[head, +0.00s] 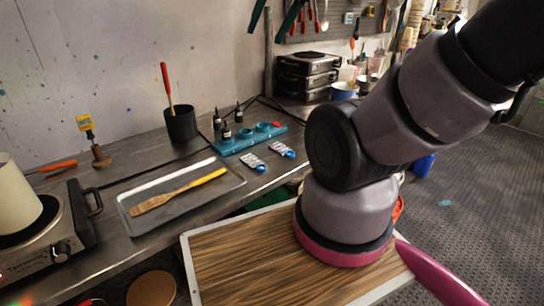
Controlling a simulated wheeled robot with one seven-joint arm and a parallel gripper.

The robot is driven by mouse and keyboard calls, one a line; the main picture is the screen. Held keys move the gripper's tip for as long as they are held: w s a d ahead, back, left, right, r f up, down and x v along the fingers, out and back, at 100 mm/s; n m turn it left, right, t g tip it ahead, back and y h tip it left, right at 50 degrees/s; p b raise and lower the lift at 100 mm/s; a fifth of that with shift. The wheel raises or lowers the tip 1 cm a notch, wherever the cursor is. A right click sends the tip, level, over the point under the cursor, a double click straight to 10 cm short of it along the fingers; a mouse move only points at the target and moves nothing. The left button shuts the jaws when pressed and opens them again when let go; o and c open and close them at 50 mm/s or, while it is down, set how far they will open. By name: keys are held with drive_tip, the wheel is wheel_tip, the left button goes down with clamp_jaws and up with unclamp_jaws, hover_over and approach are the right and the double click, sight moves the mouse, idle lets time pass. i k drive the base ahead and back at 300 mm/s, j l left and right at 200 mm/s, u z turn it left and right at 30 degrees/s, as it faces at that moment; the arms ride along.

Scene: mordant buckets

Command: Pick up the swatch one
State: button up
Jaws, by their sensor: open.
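Two small pale patterned cards with blue round ends lie on the grey metal bench, just in front of the blue holder. The left card (253,162) is nearer to the metal tray, and the right card (283,150) is close to my arm. Either could be the swatch; I cannot tell which is swatch one. My arm crosses the right half of the view, over the wood-grain board, to the right of both cards and apart from them in the picture. My gripper's fingertips do not show.
A metal tray (135,192) holds a wooden spatula (160,200). The blue holder (232,148) has dark bottles around it. A black cup (181,125) holds a red-handled tool. A hot plate (62,250) with a pot stands left. The pale-framed wood-grain board (225,265) is lower front.

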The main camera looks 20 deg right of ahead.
sight(252, 162)
drive_tip(key=u, duration=1.55)
drive_tip(key=k+z, duration=0.1)
drive_tip(key=z, duration=1.75)
drive_tip(key=j+z, duration=0.1)
drive_tip(key=z, duration=0.35)
drive_tip(key=k+j+z, duration=0.1)
drive_tip(key=z, duration=0.35)
drive_tip(key=k+z, duration=0.15)
drive_tip(key=z, duration=0.35)
drive_tip(key=k+j, duration=0.15)
drive_tip(key=k, duration=0.25)
